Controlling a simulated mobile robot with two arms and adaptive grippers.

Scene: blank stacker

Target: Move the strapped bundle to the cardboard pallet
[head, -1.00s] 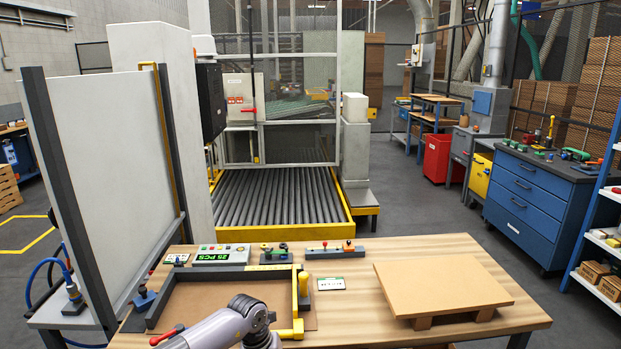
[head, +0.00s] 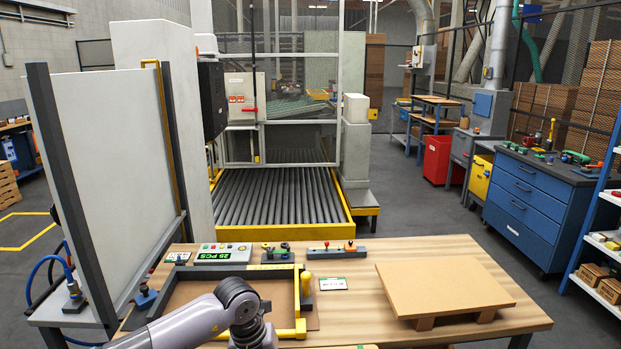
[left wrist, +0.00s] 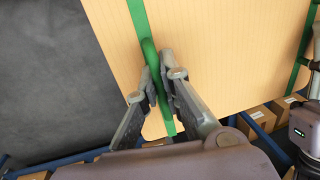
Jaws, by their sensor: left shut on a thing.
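The strapped bundle (left wrist: 225,50) fills the upper part of the left wrist view as a pale tan stack with a green strap (left wrist: 138,18) and a second green strap (left wrist: 303,40) at right. My left gripper (left wrist: 158,88) is shut on the nearer strap at the bundle's edge. The bundle and this gripper's fingers do not show in the head view. The cardboard pallet (head: 445,288) lies flat and empty on the right of the wooden table.
A dark-framed tray with yellow corner parts (head: 301,325) sits on the table's left, partly behind my left arm. A counter box (head: 222,254) and small tool holders line the back edge. A white panel (head: 105,170) stands at left. The wrist view shows shelved boxes (left wrist: 258,120).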

